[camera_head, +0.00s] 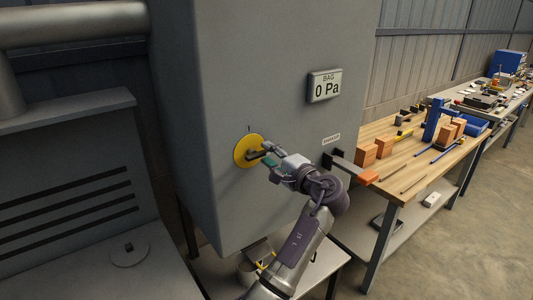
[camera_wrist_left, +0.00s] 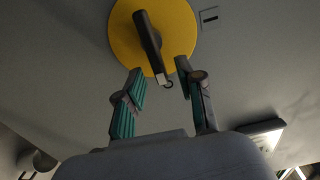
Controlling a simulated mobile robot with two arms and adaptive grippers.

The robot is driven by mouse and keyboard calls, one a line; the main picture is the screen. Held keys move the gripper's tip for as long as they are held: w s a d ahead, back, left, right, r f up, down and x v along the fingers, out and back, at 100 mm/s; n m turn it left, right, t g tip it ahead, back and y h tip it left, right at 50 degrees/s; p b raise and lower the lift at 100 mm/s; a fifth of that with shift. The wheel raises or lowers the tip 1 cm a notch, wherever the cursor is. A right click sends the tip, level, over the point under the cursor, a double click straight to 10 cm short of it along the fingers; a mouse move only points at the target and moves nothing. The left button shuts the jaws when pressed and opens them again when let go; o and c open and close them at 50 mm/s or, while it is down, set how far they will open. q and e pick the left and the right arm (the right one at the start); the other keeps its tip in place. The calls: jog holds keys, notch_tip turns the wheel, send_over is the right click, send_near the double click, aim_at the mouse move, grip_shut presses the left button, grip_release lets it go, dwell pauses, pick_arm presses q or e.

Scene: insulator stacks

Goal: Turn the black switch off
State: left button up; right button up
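The black switch (camera_wrist_left: 148,38) is a bar-shaped handle on a round yellow plate (camera_wrist_left: 180,22), fixed to the front of a grey cabinet. In the head view the yellow plate (camera_head: 243,151) is left of the cabinet's middle, with the switch partly hidden by my gripper. My left gripper (camera_head: 266,154) is at the plate's right side. In the left wrist view my left gripper (camera_wrist_left: 160,75) is open, its two teal-padded fingers either side of the handle's lower end, with gaps visible. The handle slants slightly there. My right gripper is not in view.
A display (camera_head: 325,86) reading "BAG 0 Pa" is on the cabinet (camera_head: 215,60) above right. A workbench (camera_head: 415,170) with bricks and tools stands further right.

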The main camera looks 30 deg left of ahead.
pick_arm(q)
jog(key=v, duration=1)
jog(key=shift+d, duration=0.15)
jog(key=w+d+f+m+t+h, duration=0.1)
jog(key=w+f+m+h, duration=0.15)
jog(key=f, duration=1.05)
jog(key=w+d+f+m+t+h, duration=0.1)
jog(key=f+m+t+h, duration=0.2)
jog(key=f, duration=0.9)
jog(key=s+d+f+g+h+b, duration=0.1)
jog(key=s+f+g+h, duration=0.3)
jog(key=f, duration=0.8)
jog(key=s+d+f+h, duration=0.15)
jog(key=s+f, duration=0.45)
jog(key=f, duration=0.6)
jog(key=s+f+n+g+h, duration=0.2)
jog(key=s+f, duration=0.9)
jog(key=s, duration=0.4)
jog(key=s+f+n+g+h, duration=0.2)
jog(key=s+f+g+h, duration=0.1)
jog(key=s+f, duration=1)
jog(key=s+a+n, duration=0.1)
jog(key=s+n, duration=0.1)
jog(key=s, duration=0.6)
jog(key=s+a+f+n+b, duration=0.1)
jog(key=s, duration=0.7)
jog(key=shift+s+a+f+n+g+h, duration=0.3)
jog(key=shift+s+f+n+g, duration=0.05)
jog(key=shift+s+g, duration=0.05)
